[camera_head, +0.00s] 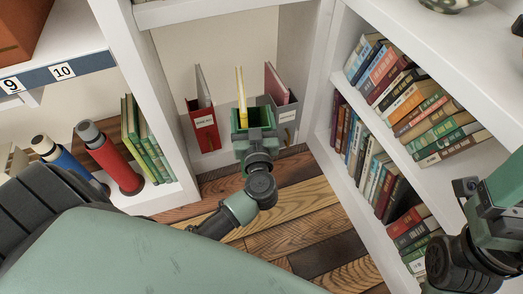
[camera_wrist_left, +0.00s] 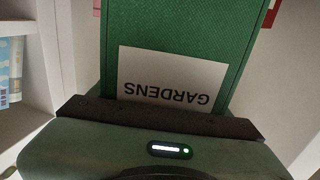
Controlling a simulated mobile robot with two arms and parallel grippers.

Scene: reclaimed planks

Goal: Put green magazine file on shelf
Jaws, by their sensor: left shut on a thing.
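The green magazine file (camera_head: 263,116) is in the middle of the head view, with a yellow item sticking up out of it. In the left wrist view the green file (camera_wrist_left: 195,25) fills the top middle, and its white label (camera_wrist_left: 172,78) reads GARDENS upside down. My left gripper (camera_head: 255,137) is shut on the file's near side. The file is between a red magazine file (camera_head: 204,132) and a grey magazine file (camera_head: 285,115). The gripper hides its lower part, so I cannot tell whether its base touches anything. My right gripper (camera_head: 497,190) is partly in view at the right edge.
The left white shelf holds green books (camera_head: 142,140), a red flask (camera_head: 115,163) and a blue flask (camera_head: 65,160). The right bookcase (camera_head: 327,150) holds rows of books. A patterned bowl (camera_head: 450,4) sits on top. The plank floor (camera_head: 300,215) in front is clear.

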